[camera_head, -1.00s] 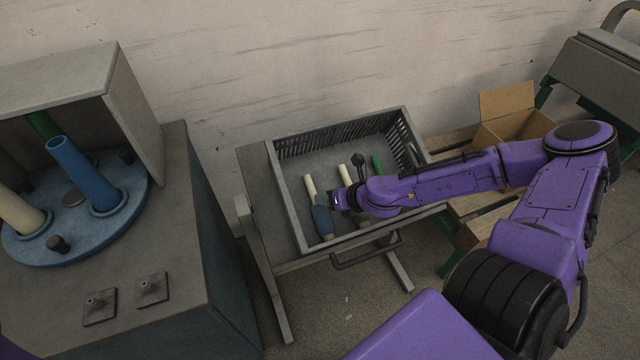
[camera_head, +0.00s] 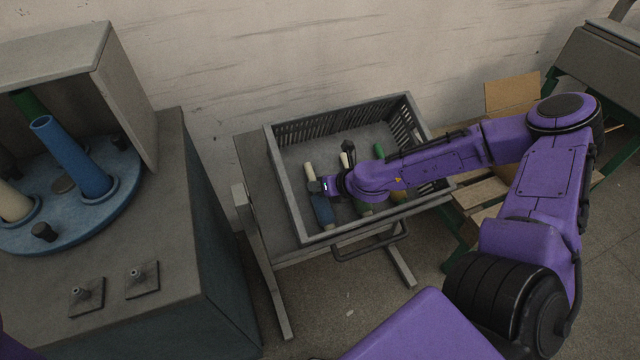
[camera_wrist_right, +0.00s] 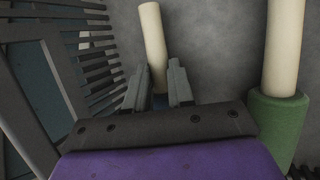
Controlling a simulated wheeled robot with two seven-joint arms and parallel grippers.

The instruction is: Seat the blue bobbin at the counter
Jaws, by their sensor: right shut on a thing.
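The blue bobbin (camera_head: 322,210), blue thread on a cream tube, lies in the grey crate (camera_head: 287,205) near its left side. My right gripper (camera_head: 317,187) reaches over the crate from the right and is shut on the blue bobbin. In the right wrist view its fingers (camera_wrist_right: 160,92) stand on either side of the cream tube (camera_wrist_right: 153,40), with a little blue (camera_wrist_right: 160,101) between them. The counter (camera_head: 170,220) at the left has two small dark square plates with pegs, one left (camera_head: 87,297) and one right (camera_head: 142,280), both bare. My left gripper is out of view.
A green bobbin (camera_wrist_right: 270,120) lies beside the gripper. A blue turntable (camera_head: 75,235) carries a tall blue tube (camera_head: 75,160) and a cream one under a grey hood (camera_head: 60,65). A cardboard box (camera_head: 512,92) stands behind my right arm.

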